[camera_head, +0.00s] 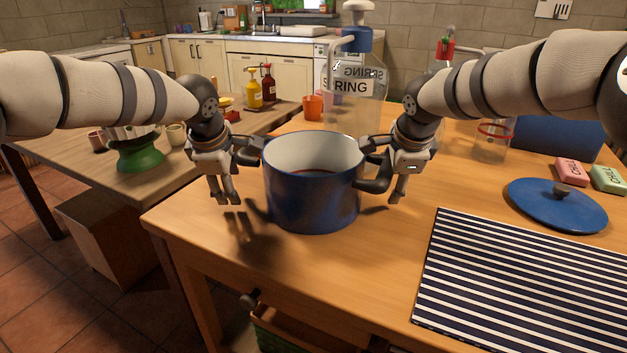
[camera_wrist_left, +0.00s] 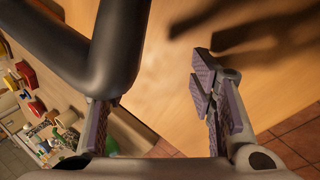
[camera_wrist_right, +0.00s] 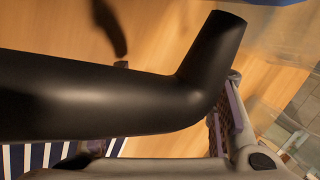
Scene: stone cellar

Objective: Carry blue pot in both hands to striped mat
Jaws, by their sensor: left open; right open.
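The blue pot (camera_head: 312,205) has a white inside and dark side handles. It stands upright and uncovered on the wooden table, left of the navy-and-white striped mat (camera_head: 515,285). My left gripper (camera_head: 238,172) is open at the pot's left side; its fingers hide most of that handle. In the left wrist view the dark handle (camera_wrist_left: 116,55) lies by one finger. My right gripper (camera_head: 384,170) is open at the right handle (camera_head: 374,186). In the right wrist view that handle (camera_wrist_right: 110,95) crosses in front of the jaws. I cannot tell whether either gripper touches its handle.
A blue lid (camera_head: 540,212) lies beside the mat's far edge, near pink (camera_head: 571,171) and green (camera_head: 608,179) blocks. A large clear dispenser (camera_head: 352,95) stands behind the pot. An open drawer (camera_head: 290,335) is below the table's front edge. The mat is bare.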

